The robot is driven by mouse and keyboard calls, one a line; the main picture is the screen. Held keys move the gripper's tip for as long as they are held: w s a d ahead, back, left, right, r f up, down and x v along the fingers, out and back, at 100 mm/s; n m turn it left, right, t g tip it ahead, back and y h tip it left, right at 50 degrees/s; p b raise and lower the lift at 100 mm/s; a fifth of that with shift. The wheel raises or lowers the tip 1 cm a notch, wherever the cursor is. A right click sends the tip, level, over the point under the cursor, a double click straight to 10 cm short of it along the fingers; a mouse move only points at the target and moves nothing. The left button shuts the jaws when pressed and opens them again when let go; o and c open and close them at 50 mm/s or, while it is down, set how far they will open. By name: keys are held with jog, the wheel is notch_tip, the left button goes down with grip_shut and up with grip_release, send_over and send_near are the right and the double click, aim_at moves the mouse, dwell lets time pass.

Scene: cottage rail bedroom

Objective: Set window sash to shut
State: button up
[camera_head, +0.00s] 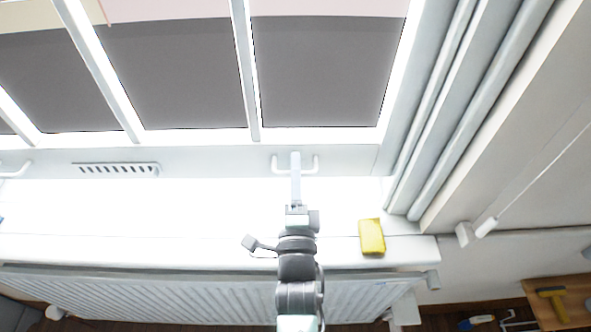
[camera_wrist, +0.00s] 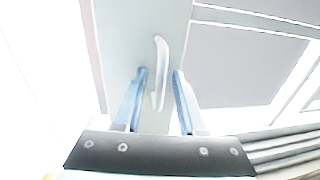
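The window sash (camera_head: 220,160) is white with grey panes, and its bottom rail carries two white lift handles. A bright strip lies between the rail and the sill (camera_head: 200,247); glare hides whether it is open gap or sill. My gripper (camera_head: 295,158) is at the right handle (camera_head: 316,165) in the head view. In the wrist view, the two blue-grey fingers of my gripper (camera_wrist: 160,73) stand apart, with the handle (camera_wrist: 160,45) seen between and just beyond their tips. I cannot tell whether they touch it. The left handle (camera_head: 16,170) is free.
A yellow block, perhaps a sponge (camera_head: 372,237), lies on the sill right of my arm. A white radiator (camera_head: 150,293) stands below the sill. A vent (camera_head: 116,169) is on the rail. A cord with a white pull (camera_head: 486,227) hangs at right, above a wooden surface holding a hammer-like tool (camera_head: 553,299).

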grip_shut()
dwell(1.2)
